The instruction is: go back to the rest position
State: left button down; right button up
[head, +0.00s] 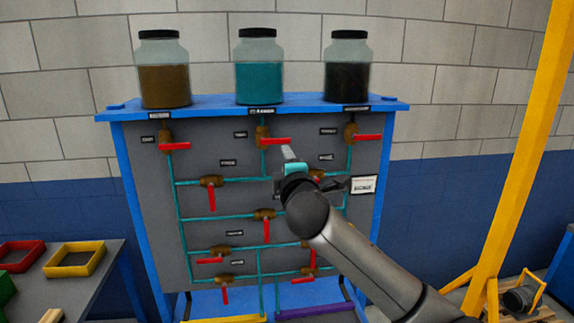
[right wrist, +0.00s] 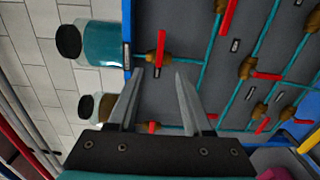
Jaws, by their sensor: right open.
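My right gripper (head: 288,155) reaches in from the lower right in the head view, in front of the sandwich panel (head: 150,220). It is just below the red handle (head: 275,141) of the upper middle valve. In the right wrist view the two fingers (right wrist: 160,78) are spread apart with nothing between them. That red handle (right wrist: 161,48) shows beyond the fingertips there. Whether a finger touches it, I cannot tell. My left gripper is not in view. The arm hides part of the panel's lower right.
A brown jar (head: 164,85), a teal jar (head: 259,80) and a black jar (head: 347,80) stand on the blue shelf. A yellow post (head: 520,150) rises at right. A table with a red tray (head: 22,251) and a yellow tray (head: 75,270) stands at left.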

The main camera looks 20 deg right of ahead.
dwell(0.5)
notch_tip(320, 180, down, 28)
jog(key=s+d+m+g+y+b, duration=0.1)
jog(key=m+g+b, duration=0.1)
jog(key=g+b, duration=0.3)
jog(key=s+f+m+g+y+b, duration=0.1)
jog(key=s+f+m+g+b, duration=0.35)
jog(key=f, duration=1.05)
jog(key=s+f+n+t+b, duration=0.1)
jog(key=s+f, duration=0.7)
jog(key=f, duration=0.6)
jog(key=s+a+f+m+g+y+b, duration=0.1)
jog(key=s+f+m+g+b, duration=0.1)
jog(key=s+f, duration=0.75)
jog(key=s+a+f+m+g+b, duration=0.2)
jog(key=s+f+b, duration=0.1)
jog(key=s+f, duration=0.6)
jog(key=s+a+f+m+g+b, duration=0.1)
jog(key=s+f, duration=0.3)
jog(key=s, duration=0.4)
jog(key=s+a+f+m+g+b, duration=0.1)
jog(key=s+f, duration=0.3)
jog(key=s, duration=0.5)
jog(key=s+a+f+m+g+y+b, duration=0.1)
jog(key=s+f, duration=0.3)
jog(key=s, duration=0.4)
jog(key=shift+s+a+f+g+b, duration=0.2)
jog(key=shift+a+f+g+b, duration=0.2)
jog(key=shift+g+b, duration=0.15)
